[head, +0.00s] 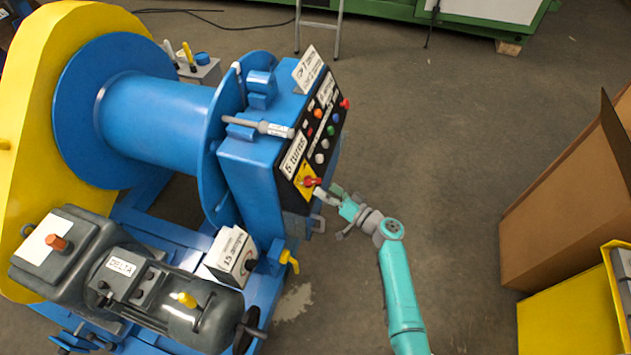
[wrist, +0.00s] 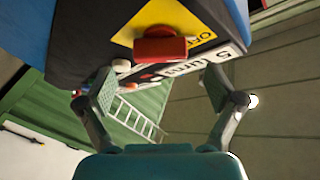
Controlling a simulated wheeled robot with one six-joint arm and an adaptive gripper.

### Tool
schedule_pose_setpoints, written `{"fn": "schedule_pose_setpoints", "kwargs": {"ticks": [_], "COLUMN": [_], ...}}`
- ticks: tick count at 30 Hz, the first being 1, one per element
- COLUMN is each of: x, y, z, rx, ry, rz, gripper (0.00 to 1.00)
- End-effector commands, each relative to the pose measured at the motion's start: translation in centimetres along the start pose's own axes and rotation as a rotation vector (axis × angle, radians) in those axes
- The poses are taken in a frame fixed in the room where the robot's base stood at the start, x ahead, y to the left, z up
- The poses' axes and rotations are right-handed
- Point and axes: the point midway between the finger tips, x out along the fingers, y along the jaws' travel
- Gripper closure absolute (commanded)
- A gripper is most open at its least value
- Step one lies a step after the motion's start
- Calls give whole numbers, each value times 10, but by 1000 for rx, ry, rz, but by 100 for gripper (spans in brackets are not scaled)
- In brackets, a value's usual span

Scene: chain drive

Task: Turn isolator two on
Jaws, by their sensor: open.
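A red isolator handle (head: 312,182) sits on a yellow plate (head: 301,174) low on the black control panel of the blue machine. In the wrist view the red handle (wrist: 160,48) lies crosswise, with dark lettering on the yellow plate (wrist: 155,15) beside it. I cannot read a number on it. My gripper (head: 328,199) is beside the handle in the head view. In the wrist view my gripper (wrist: 160,88) is open and empty, its fingers apart to either side below the handle, with no clear contact.
Several coloured buttons and a "5 turns" label (head: 294,154) are above the handle on the panel. A yellow valve lever (head: 290,261) sticks out lower down. A cardboard box (head: 560,190) and a yellow bin (head: 565,320) stand at right. The floor between is clear.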

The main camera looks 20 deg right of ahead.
Motion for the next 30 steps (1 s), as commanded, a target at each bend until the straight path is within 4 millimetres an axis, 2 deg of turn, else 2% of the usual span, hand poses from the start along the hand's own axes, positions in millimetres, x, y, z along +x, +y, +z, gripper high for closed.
{"fn": "schedule_pose_setpoints", "kwargs": {"ticks": [3, 9, 21, 23, 28, 29, 30], "x": [21, 42, 49, 49, 48, 48, 48], "y": [0, 0, 0, 0, 0, 0, 0], "z": [0, 0, 0, 0, 0, 0, 0], "rx": [1, 0, 0, 1, 1, 0, 0], "ry": [-1, -1, 0, 0, 0, 0, 0], "rz": [-2, 0, 1, 1, 1, 1, 1], "gripper": [7, 7, 7, 20, 62, 67, 67]}}
